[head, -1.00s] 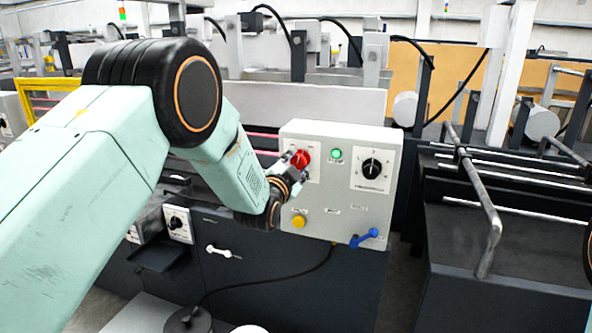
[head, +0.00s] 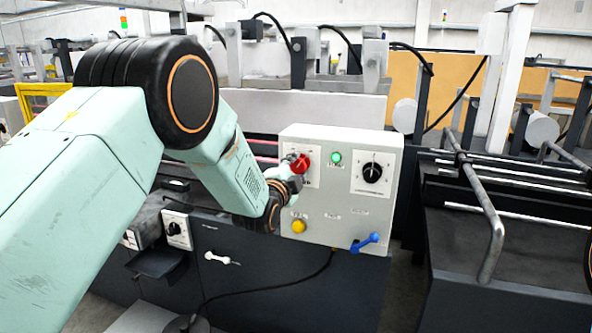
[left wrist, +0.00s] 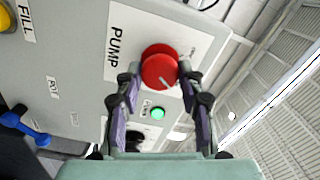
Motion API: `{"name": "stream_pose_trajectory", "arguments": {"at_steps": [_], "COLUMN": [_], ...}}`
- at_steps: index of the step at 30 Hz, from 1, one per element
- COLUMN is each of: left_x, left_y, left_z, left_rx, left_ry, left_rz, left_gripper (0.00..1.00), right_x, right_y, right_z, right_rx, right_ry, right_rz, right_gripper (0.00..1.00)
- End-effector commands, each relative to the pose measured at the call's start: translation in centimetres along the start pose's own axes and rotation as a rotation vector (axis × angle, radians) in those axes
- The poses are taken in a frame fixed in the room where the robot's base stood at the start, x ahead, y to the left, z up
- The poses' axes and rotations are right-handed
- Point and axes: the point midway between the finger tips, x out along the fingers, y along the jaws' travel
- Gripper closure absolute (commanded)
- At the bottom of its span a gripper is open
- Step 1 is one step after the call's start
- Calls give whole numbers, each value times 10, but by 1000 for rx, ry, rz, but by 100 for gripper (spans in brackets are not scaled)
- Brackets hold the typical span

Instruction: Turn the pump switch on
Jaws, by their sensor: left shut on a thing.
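The red pump switch (head: 303,162) is a round knob on a white plate at the upper left of the light grey control box (head: 340,229). In the left wrist view the red knob (left wrist: 160,67) sits by the label PUMP, with a pale pointer line on its face. My left gripper (head: 297,168) is at the knob, its fingertips on either side of it; it also shows in the left wrist view (left wrist: 159,74), shut on the knob. The wrist partly hides the box's left edge. My right gripper is not in view.
The box also carries a green lamp (head: 336,157), a black rotary knob (head: 372,172), a yellow button (head: 299,226) and a blue lever (head: 366,242). A white handle (head: 221,258) is on the dark machine below. A bent metal rail (head: 487,205) stands at right.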

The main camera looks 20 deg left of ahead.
Motion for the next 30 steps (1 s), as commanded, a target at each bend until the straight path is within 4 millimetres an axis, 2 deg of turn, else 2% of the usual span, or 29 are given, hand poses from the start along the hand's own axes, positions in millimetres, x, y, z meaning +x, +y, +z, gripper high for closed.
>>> {"name": "stream_pose_trajectory", "arguments": {"at_steps": [6, 7, 15, 25, 30], "left_x": [1, 1, 1, -1, -15], "left_y": [-4, -5, -3, -1, -1], "left_z": [0, 0, 0, 0, 0], "left_rx": [0, 0, -1, -1, -1], "left_ry": [1, 1, 0, 0, 0], "left_rz": [-10, -10, -6, -2, -1], "left_gripper": [93, 60, 39, 39, 39], "right_x": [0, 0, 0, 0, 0], "right_y": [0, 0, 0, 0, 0], "right_z": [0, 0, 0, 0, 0], "right_rx": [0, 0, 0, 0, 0], "right_ry": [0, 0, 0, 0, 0], "right_rz": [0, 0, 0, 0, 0], "right_gripper": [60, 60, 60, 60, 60]}}
